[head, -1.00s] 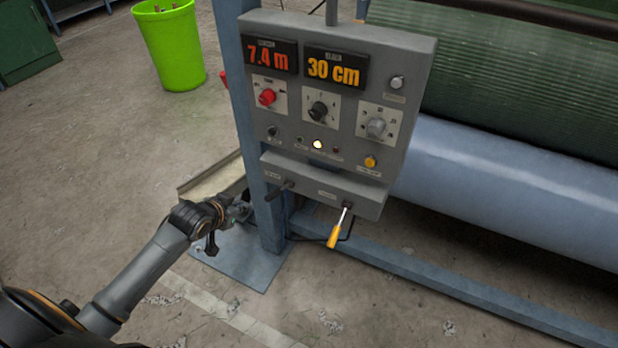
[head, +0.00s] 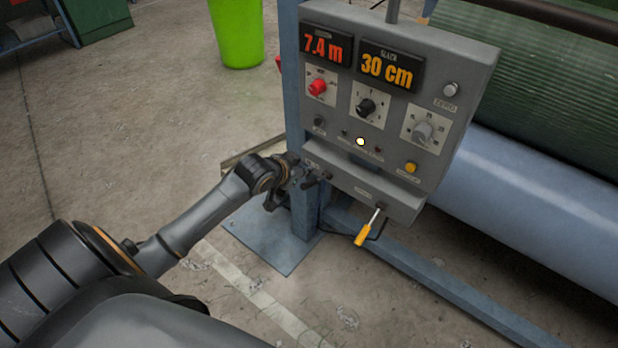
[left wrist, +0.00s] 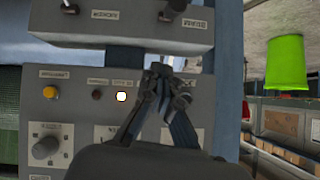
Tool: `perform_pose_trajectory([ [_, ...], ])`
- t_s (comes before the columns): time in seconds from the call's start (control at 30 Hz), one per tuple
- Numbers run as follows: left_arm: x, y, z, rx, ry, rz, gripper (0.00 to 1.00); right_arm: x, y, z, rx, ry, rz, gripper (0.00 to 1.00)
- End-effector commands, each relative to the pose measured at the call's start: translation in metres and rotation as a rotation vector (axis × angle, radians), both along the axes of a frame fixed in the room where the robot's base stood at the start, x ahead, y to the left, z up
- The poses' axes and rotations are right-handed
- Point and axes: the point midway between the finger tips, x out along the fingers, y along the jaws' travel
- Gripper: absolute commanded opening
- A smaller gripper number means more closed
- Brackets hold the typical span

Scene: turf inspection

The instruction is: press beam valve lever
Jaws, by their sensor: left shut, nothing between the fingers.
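A grey control box (head: 455,130) stands on a blue post. Its lower ledge (head: 395,208) carries two levers. One is a short dark lever (head: 316,179) at the ledge's left. The other has a yellow handle (head: 364,235) and hangs down at the right. I cannot read which label names the beam valve. My left gripper (head: 300,177) is shut and empty, just left of the dark lever; I cannot tell whether they touch. In the left wrist view the panel appears upside down, with the closed fingertips (left wrist: 160,72) before it. My right gripper is not in view.
The box has a red knob (head: 317,87), a black knob (head: 366,107), a grey knob (head: 423,132) and a yellow button (head: 411,167). Large rollers (head: 540,190) lie to the right. A green bin (head: 237,35) stands behind.

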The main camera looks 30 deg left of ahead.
Motion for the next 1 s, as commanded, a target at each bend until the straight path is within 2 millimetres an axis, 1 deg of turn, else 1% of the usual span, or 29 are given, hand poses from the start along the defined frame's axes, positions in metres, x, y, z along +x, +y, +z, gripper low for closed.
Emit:
perform_pose_trajectory([
  [0.03,0.01,-0.001,-0.005,-0.002,-0.001,0.001,0.0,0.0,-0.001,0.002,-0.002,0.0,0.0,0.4],
  [0.3,0.048,-0.002,-0.036,0.0,-0.001,0.0,0.0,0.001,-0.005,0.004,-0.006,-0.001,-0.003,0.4],
  [0.43,0.037,0.004,-0.056,0.001,0.004,-0.001,0.0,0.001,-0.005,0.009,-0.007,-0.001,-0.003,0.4],
  [0.6,0.032,0.007,-0.069,0.001,0.001,0.0,0.0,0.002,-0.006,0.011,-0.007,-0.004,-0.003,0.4],
  [1.0,0.03,0.008,-0.072,0.001,-0.001,-0.001,0.0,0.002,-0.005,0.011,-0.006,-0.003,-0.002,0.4],
])
